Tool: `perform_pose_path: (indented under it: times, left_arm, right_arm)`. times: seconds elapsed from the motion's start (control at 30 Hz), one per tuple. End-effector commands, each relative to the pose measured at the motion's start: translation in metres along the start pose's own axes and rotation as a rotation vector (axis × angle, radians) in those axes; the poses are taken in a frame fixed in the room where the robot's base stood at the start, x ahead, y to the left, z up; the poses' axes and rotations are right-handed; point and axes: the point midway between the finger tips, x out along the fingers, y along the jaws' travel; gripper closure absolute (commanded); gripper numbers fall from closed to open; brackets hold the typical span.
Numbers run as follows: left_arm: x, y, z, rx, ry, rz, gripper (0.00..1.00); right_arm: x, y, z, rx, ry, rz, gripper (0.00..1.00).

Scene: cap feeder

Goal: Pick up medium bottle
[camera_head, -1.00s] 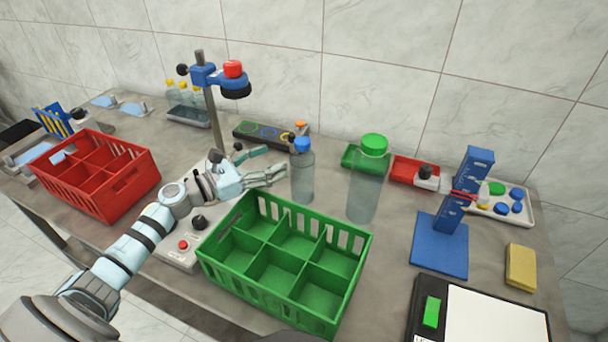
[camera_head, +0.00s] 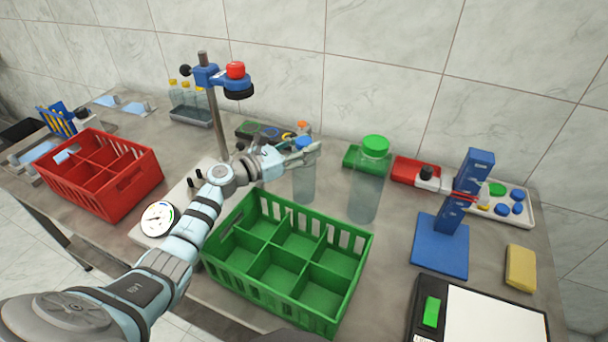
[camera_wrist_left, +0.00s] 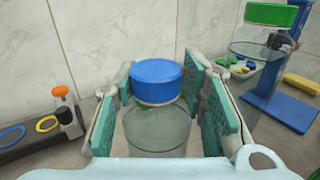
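The medium bottle (camera_head: 304,185) is clear with a blue cap and stands upright on the table behind the green crate. It also shows in the left wrist view (camera_wrist_left: 157,130), with its blue cap (camera_wrist_left: 157,82) between the fingers. My left gripper (camera_head: 302,153) is at the height of the bottle's neck and cap, and covers part of it in the head view. In the left wrist view the teal fingers of my left gripper (camera_wrist_left: 160,90) stand apart on either side of the bottle, with small gaps showing. My right gripper is out of view.
A larger green-capped bottle (camera_head: 366,187) stands right of the medium bottle. A small orange-capped bottle (camera_wrist_left: 66,113) stands on a dark holder (camera_wrist_left: 27,137) to the left. The empty green crate (camera_head: 262,283) is in front. A clamp stand (camera_head: 212,125) rises behind my left arm.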

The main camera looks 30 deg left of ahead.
Motion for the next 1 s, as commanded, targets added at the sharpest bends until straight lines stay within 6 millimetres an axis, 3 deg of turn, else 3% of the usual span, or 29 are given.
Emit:
perform_pose_path:
  times: [0.03,0.2,0.77,0.87,1.0]
  left_arm:
    - [0.0,0.0,-0.001,0.001,0.002,0.001,0.77]
    - [-0.001,0.0,-0.001,0.002,0.002,0.002,1.0]
    - [-0.001,0.001,-0.001,0.005,0.005,0.003,1.0]
    - [-0.001,0.001,0.006,0.006,0.005,0.003,1.0]
    - [-0.001,0.001,0.031,0.006,0.001,0.002,1.0]
  right_arm:
    - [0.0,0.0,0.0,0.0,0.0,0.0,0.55]
    - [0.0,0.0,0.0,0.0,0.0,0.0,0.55]
    - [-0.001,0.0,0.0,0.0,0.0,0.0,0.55]
    - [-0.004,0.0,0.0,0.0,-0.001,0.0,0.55]
    - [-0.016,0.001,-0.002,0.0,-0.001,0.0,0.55]
